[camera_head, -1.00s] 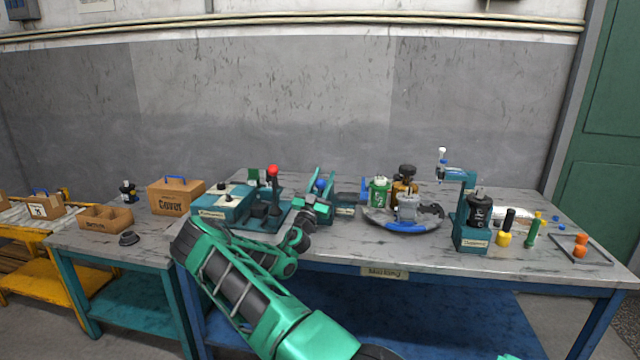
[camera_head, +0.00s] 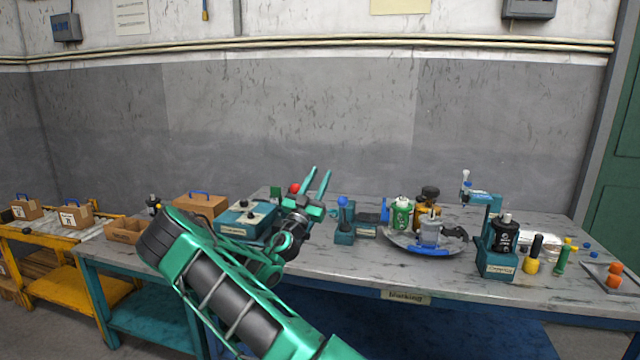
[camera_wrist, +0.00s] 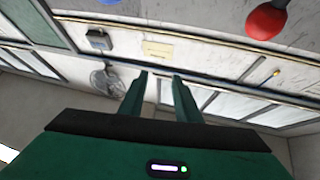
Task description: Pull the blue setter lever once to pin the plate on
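The blue knob (camera_head: 343,201) of a lever stands upright on a small teal base (camera_head: 344,236) on the workbench in the head view. My gripper (camera_head: 321,171) is left of the knob in the picture, with its two fingers pointing up. The fingers are apart with nothing between them. In the wrist view my gripper (camera_wrist: 160,82) also shows open and empty. I cannot make out which part is the plate.
A red knob (camera_head: 294,188) rises just behind my gripper, near a teal box (camera_head: 246,219). Right of the lever, a round tray (camera_head: 397,246) holds several parts. A teal press stand (camera_head: 496,264) is farther right. The bench's front strip between is clear.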

